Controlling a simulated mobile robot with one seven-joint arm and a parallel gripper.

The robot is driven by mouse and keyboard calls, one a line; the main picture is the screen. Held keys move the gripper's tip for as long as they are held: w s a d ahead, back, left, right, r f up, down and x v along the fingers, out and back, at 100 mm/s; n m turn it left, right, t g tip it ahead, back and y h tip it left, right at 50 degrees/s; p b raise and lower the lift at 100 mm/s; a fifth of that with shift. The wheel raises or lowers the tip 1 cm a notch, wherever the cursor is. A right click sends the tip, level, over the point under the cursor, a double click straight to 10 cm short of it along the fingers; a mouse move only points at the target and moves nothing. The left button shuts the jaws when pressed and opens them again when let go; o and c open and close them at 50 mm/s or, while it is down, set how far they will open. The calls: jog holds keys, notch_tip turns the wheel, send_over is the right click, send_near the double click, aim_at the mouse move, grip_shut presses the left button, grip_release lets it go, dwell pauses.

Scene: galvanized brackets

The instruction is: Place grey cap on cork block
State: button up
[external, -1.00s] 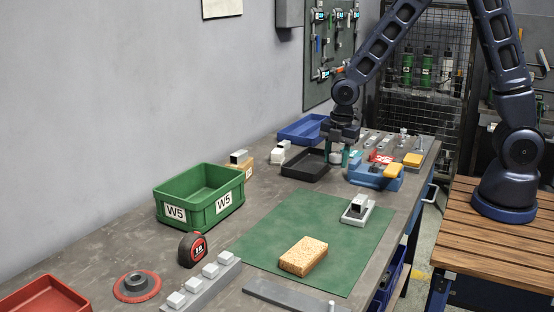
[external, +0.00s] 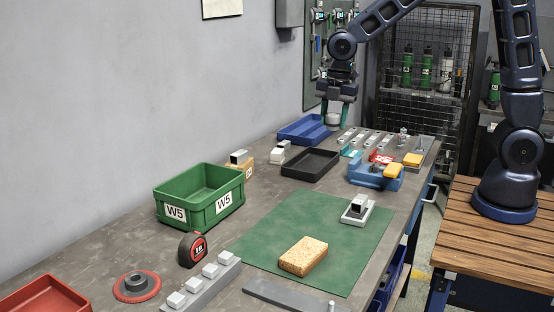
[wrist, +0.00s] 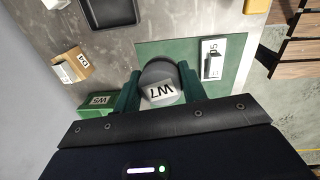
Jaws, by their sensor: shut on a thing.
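My gripper (external: 335,121) is shut on the grey cap (external: 334,119) and holds it in the air above the far part of the bench, near the blue tray. In the wrist view the round grey cap (wrist: 157,72), with a pale labelled face, sits between the green fingers of my gripper (wrist: 158,70). The tan cork block (external: 303,256) lies flat on the green mat (external: 262,238), nearer the camera and well away from my gripper. Its top is bare. I cannot make out the cork block in the wrist view.
A green W5 bin (external: 196,203), a black tray (external: 310,164) and a blue tray (external: 299,131) stand along the bench. A white holder with a dark block (external: 357,211) is on the mat. A tape measure (external: 192,249) and a grey strip (external: 292,297) flank the mat.

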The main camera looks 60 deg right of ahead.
jog(key=s+a+r+n, duration=0.15)
jog(key=a+n, duration=0.65)
jog(key=a, duration=1)
jog(key=r+n, duration=0.1)
jog(key=n, duration=0.6)
send_over(303, 250)
jog(key=shift+g+y, duration=0.3)
jog(key=shift+y, duration=0.1)
notch_tip(303, 250, down, 19)
jog(key=shift+d+f, duration=0.1)
jog(key=shift+f, duration=0.05)
jog(key=shift+f, duration=0.15)
jog(key=o, duration=1)
jog(key=r, duration=0.8)
jog(key=d+r, duration=0.1)
jog(key=r, duration=0.3)
jog(key=shift+s+r, duration=0.1)
jog(key=shift+r, duration=0.05)
